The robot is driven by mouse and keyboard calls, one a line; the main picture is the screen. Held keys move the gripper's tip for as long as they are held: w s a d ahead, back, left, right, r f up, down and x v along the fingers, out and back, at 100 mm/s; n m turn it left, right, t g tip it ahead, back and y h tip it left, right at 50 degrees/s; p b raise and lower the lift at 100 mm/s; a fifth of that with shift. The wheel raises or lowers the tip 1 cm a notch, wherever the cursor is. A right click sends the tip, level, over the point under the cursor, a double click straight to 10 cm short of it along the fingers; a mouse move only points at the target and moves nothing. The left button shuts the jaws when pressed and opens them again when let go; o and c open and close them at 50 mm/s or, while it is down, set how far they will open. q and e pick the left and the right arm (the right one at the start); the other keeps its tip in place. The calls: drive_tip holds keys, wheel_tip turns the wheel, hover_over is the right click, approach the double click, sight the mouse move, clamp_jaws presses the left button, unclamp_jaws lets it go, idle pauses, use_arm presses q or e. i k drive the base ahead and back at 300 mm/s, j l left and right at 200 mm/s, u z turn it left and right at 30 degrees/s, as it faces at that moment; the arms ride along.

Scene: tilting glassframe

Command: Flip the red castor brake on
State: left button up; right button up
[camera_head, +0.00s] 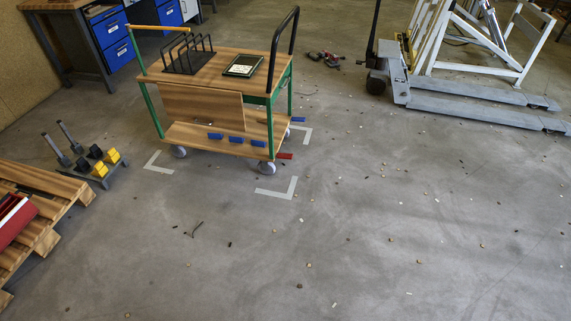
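A wooden-topped cart (205,103) with green posts stands on castors at the upper middle. A small red castor brake (285,156) sticks out beside the front right castor (266,168), near the floor. It is too small to tell whether the brake is up or down. A blue piece (298,119) shows at the cart's right side, near the rear castor. Neither of my grippers shows in the head view.
White corner marks (279,191) lie on the floor around the cart. A pallet truck (470,110) stands at the upper right, a wooden pallet (50,207) at the left. The floor in front is open, with small scattered debris.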

sight(284, 156)
drive_tip(key=i+l+z, duration=0.15)
drive_tip(key=i+j+z, duration=0.1)
drive_tip(key=z, duration=0.25)
drive_tip(key=i+j+z, duration=0.15)
drive_tip(key=z, duration=0.2)
drive_tip(key=i+j+z, duration=0.2)
drive_tip(key=z, duration=0.15)
drive_tip(key=i+j, duration=0.15)
drive_tip(key=j, duration=0.2)
drive_tip(key=i+j+z, duration=0.1)
drive_tip(key=j, duration=0.2)
drive_tip(key=i+j+z, duration=0.1)
drive_tip(key=j, duration=0.25)
drive_tip(key=i+j, duration=0.25)
drive_tip(key=j, duration=0.15)
drive_tip(key=i+j+z, duration=0.1)
drive_tip(key=j, duration=0.25)
drive_tip(key=i+j, duration=0.15)
drive_tip(key=j, duration=0.2)
drive_tip(key=z, duration=0.05)
